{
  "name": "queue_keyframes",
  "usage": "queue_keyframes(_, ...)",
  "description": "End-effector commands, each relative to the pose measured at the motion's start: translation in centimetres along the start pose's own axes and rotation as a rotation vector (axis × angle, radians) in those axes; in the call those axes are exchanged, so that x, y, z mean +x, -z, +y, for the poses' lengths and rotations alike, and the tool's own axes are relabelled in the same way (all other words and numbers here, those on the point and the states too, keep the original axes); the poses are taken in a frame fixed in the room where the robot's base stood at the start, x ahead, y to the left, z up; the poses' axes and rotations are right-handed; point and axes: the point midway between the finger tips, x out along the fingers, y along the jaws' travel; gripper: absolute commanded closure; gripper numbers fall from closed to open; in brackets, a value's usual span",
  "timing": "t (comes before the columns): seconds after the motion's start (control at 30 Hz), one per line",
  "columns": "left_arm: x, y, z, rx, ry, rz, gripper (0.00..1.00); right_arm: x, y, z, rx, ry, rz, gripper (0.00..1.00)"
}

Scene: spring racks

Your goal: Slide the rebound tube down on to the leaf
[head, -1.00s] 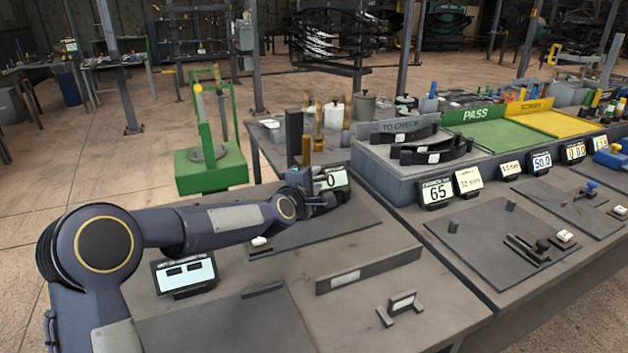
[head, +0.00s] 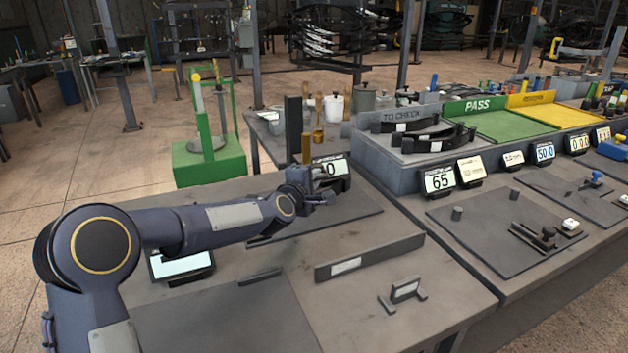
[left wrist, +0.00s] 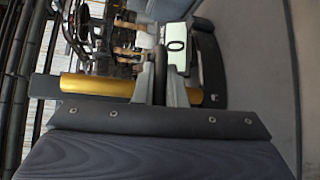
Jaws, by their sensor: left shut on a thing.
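The rebound tube (head: 306,148), a brass-coloured upright tube, stands beside a dark post (head: 293,122). In the left wrist view the gold tube (left wrist: 95,88) runs crosswise past the fingers. My left gripper (head: 320,182) is at the tube's lower part. In the left wrist view its fingers (left wrist: 160,75) are shut on a slim dark piece at the tube, probably its grip. A dark curved piece (left wrist: 208,70), perhaps the leaf, shows beyond the tube's lower end. Whether the tube touches it is hidden. My right gripper is out of view.
A display reading 0 (head: 332,168) stands just behind the gripper. A long low bar (head: 370,257) and a small bracket (head: 405,291) are on the bench nearer me. Dark leaves (head: 432,136) lie in the TO CHECK tray (head: 395,165) at the right.

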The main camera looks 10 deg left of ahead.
Motion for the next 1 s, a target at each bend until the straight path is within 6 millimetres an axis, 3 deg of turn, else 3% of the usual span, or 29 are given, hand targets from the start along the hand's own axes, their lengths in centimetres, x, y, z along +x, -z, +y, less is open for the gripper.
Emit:
queue_keyframes(0.1, 0.0, 0.0, -0.2, -0.001, 0.006, -0.001, 1.00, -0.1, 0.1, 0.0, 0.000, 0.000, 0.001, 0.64)
queue_keyframes(0.13, 0.0, 0.0, -0.2, -0.001, 0.006, -0.001, 0.88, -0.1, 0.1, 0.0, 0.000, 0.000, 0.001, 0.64)
queue_keyframes(0.3, 0.0, 0.0, -0.1, -0.001, 0.005, -0.001, 0.68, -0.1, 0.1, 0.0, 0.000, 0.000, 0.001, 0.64)
queue_keyframes(0.67, -0.8, 0.0, -0.1, -0.001, 0.002, 0.000, 0.68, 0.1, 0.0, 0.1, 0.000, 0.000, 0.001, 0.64)
queue_keyframes(1.0, -6.3, 0.1, -0.1, 0.000, 0.003, 0.001, 0.68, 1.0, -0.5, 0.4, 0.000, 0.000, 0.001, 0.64)
